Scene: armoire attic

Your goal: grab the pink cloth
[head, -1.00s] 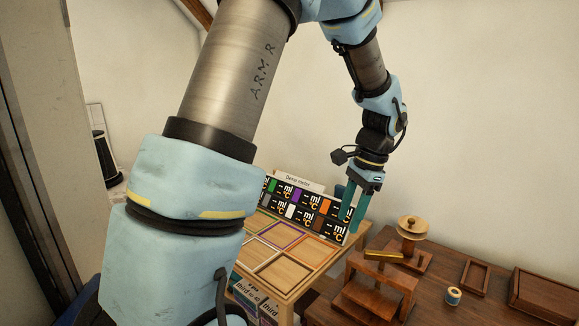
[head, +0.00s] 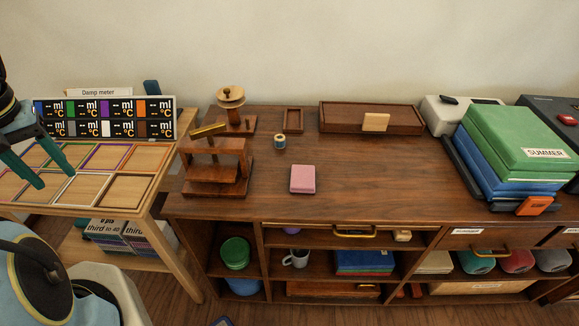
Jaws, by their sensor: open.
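The pink cloth (head: 303,179) is a small folded square lying flat on the dark wooden worktop (head: 350,170), right of a wooden press. My gripper (head: 42,168) is at the far left of the head view, over the light wooden table with coloured frames. Its two teal fingers are apart with nothing between them. It is well to the left of the cloth and apart from it.
The wooden press (head: 215,165) stands between my gripper and the cloth. A small spool (head: 280,141) and a wooden tray (head: 370,118) lie behind the cloth. Green and blue folded stacks (head: 520,145) stand at the right. The worktop right of the cloth is clear.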

